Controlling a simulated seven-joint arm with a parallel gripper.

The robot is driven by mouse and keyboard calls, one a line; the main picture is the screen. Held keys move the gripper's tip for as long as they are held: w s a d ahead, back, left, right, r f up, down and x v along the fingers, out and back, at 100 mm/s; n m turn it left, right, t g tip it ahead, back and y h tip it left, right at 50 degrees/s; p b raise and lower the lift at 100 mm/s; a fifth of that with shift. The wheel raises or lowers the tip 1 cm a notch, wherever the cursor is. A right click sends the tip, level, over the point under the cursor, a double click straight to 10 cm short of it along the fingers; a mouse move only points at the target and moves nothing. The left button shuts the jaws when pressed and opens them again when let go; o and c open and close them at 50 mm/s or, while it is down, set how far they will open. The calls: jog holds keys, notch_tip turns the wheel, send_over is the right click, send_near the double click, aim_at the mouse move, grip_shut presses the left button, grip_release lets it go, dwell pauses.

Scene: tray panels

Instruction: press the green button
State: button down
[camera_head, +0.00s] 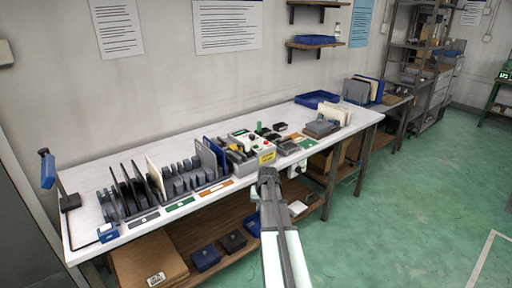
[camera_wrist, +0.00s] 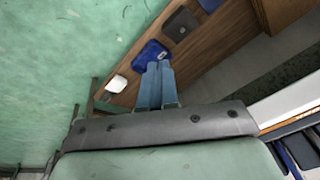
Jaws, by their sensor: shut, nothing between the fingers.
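A light-grey control box (camera_head: 262,154) with a yellow label stands near the middle of the white workbench in the head view. A red button (camera_head: 265,142) shows on its top, and a small green spot, likely the green button (camera_head: 251,136), shows just left of it. My gripper (camera_head: 268,173) is in front of the bench edge, below and in front of the box, not touching it. In the wrist view my gripper (camera_wrist: 158,66) has its two fingers together, with nothing held. The green button does not show in the wrist view.
Upright panels in racks (camera_head: 180,178) fill the bench's left side. Dark parts (camera_head: 288,147) and a blue tray (camera_head: 316,99) lie to the right of the box. A lower wooden shelf (camera_wrist: 215,52) holds a blue bin (camera_wrist: 149,54) and a dark box (camera_wrist: 181,24).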

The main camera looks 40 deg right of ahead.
jog(key=w+d+r+t, duration=0.2)
jog(key=w+d+r, duration=0.3)
jog(key=r, duration=0.5)
jog(key=w+d+r+t, duration=0.1)
jog(key=w+d+r, duration=0.3)
jog(key=d+r, duration=0.4)
notch_tip(320, 180, up, 11)
jog(key=t+y, duration=0.1)
jog(key=t, duration=0.2)
send_over(258, 146)
jog(key=shift+r, duration=0.2)
jog(key=shift+f, duration=0.1)
jog(key=shift+f, duration=4.35)
jog(key=shift+f, duration=0.2)
jog(key=shift+f, duration=0.2)
